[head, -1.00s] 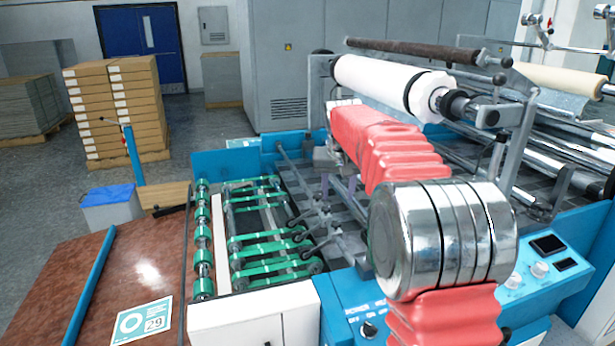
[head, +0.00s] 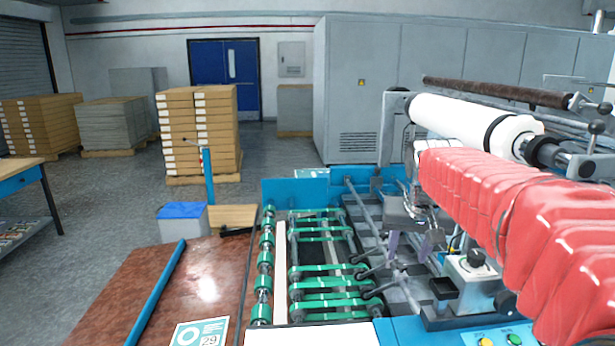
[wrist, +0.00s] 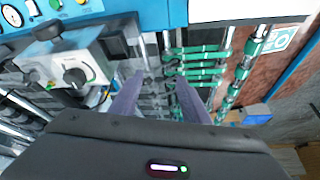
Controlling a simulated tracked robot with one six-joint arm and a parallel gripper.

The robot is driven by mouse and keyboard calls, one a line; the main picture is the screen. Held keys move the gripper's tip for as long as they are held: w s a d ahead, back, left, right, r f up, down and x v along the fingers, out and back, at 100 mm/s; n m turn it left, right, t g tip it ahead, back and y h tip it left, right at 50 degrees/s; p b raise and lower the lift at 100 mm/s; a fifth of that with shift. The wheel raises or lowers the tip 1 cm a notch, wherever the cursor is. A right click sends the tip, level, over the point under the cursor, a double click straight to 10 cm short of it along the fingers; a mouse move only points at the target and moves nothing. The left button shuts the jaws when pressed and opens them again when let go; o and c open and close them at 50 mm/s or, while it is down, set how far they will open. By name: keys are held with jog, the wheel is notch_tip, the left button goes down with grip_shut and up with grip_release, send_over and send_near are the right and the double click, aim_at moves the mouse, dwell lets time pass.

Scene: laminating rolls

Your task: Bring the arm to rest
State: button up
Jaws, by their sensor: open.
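My gripper (head: 408,254) shows in the head view over the grey slatted bed of the laminating machine, below the white roll. Its two pale purple fingers point down and stand apart. In the wrist view my gripper (wrist: 157,98) is open, with nothing between its fingers. My red-sleeved arm reaches in from the right of the head view. How far the fingertips are above the machine bed is hard to tell.
The white roll (head: 465,122) lies behind my arm. Green rollers (head: 325,268) are left of my gripper. Control knobs (wrist: 75,76) are near it in the wrist view. A brown table (head: 190,287) stands left; open floor (head: 110,205) lies beyond.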

jog(key=s+a+f, duration=0.2)
jog(key=s+f, duration=0.1)
jog(key=s, duration=0.6)
jog(key=s+a+f+n, duration=0.1)
jog(key=s+f, duration=0.2)
jog(key=s, duration=0.6)
jog(key=s+a+f+n+y, duration=0.1)
jog(key=s+a+f, duration=0.1)
jog(key=s, duration=0.7)
jog(key=shift+a+f+t, duration=0.35)
jog(key=shift+f+t, duration=0.05)
jog(key=shift+f, duration=0.2)
